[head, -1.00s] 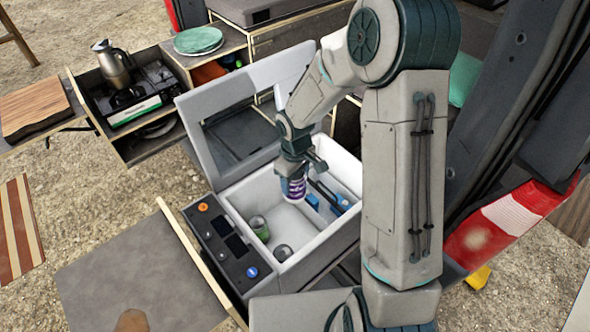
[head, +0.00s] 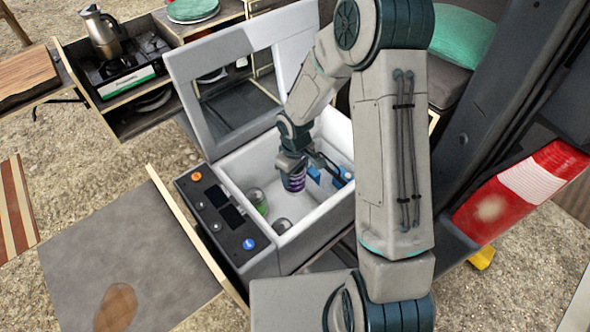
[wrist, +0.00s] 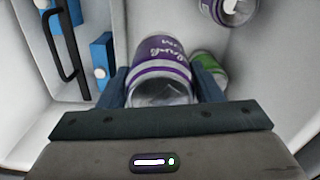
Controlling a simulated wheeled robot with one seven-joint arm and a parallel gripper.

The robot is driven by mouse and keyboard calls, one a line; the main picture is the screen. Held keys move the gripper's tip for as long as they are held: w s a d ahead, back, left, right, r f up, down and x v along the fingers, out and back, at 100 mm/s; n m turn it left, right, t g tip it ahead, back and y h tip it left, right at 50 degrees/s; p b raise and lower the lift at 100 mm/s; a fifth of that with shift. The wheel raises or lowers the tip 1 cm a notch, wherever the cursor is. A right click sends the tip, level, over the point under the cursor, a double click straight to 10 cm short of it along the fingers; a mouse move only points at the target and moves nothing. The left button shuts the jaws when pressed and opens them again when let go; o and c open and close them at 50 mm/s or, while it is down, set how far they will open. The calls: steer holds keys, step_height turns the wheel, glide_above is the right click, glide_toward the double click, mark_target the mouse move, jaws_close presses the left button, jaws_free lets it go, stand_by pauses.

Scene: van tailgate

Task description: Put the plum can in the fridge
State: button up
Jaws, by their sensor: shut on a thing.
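The plum can (head: 293,181), purple with pale bands, is between the fingers of my gripper (head: 296,168). In the wrist view the plum can (wrist: 161,72) sits between both fingers of my gripper (wrist: 163,88), which is shut on it. The fridge (head: 243,152) is an open white box with its lid (head: 222,75) raised. The can is inside the fridge opening, over the middle of the interior. I cannot tell whether its base touches the floor.
A green can (head: 257,200) and a can with a grey top (head: 282,226) stand at the fridge's near left. Blue items (head: 337,178) line its right side. A control panel (head: 215,210) edges the left. A stove (head: 128,68) stands beyond.

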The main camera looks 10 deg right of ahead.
step_height(320, 180, down, 11)
steer(key=b, duration=0.8)
steer(key=shift+f, duration=0.15)
steer(key=o, duration=1.3)
step_height(320, 180, up, 14)
steer(key=shift+f, duration=0.1)
